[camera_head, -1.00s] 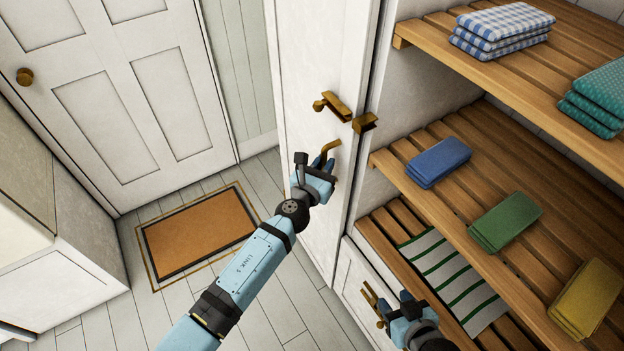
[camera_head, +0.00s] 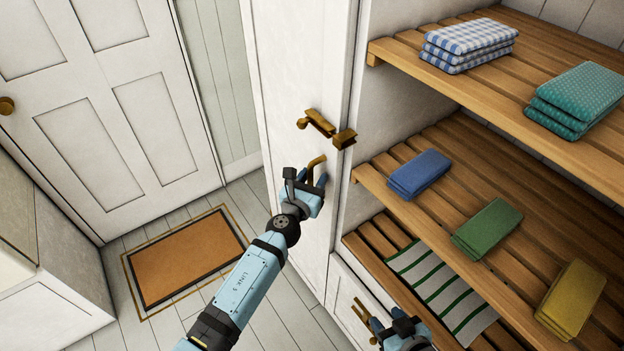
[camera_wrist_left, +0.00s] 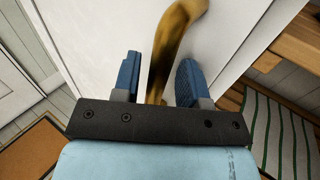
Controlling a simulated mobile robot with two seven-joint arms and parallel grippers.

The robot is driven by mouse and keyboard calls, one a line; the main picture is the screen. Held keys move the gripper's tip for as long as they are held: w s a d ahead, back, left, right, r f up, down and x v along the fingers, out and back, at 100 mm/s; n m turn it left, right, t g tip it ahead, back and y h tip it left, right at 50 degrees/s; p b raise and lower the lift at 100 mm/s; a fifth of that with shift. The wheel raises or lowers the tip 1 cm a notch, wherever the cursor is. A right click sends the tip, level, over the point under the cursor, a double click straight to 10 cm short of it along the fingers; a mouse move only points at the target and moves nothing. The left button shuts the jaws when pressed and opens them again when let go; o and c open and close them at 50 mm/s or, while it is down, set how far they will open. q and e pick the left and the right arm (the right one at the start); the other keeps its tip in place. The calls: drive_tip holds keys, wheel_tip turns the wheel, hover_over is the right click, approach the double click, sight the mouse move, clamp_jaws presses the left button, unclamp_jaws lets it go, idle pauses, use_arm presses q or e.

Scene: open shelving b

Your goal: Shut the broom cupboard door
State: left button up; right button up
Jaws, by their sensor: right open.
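The broom cupboard door (camera_head: 290,70) is the tall white door in the middle of the head view. Its right edge lies close to the shelf unit's side; I cannot tell whether it is fully shut. It carries a brass latch (camera_head: 318,122), beside a brass catch (camera_head: 344,138), and below them a curved brass handle (camera_head: 315,165). My left gripper (camera_head: 310,184) is at this handle. In the left wrist view its blue fingers (camera_wrist_left: 160,80) are apart, with the handle (camera_wrist_left: 176,40) between them, not clamped. My right gripper (camera_head: 378,328) is open at the bottom.
Open slatted shelves with folded cloths (camera_head: 418,174) fill the right side. A brass pull (camera_head: 362,312) on a low white front is close to my right gripper. An orange doormat (camera_head: 187,258) lies on the floor before a white panelled door (camera_head: 100,110) at left.

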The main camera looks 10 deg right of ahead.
use_arm(q)
drive_tip(key=shift+s+f, duration=0.15)
drive_tip(key=shift+f, duration=0.05)
drive_tip(key=shift+s+a, duration=0.15)
drive_tip(key=shift+s, duration=0.05)
drive_tip(key=p+v, duration=0.1)
drive_tip(key=v, duration=1.2)
drive_tip(key=shift+r+p, duration=0.2)
drive_tip(key=shift+p, duration=0.1)
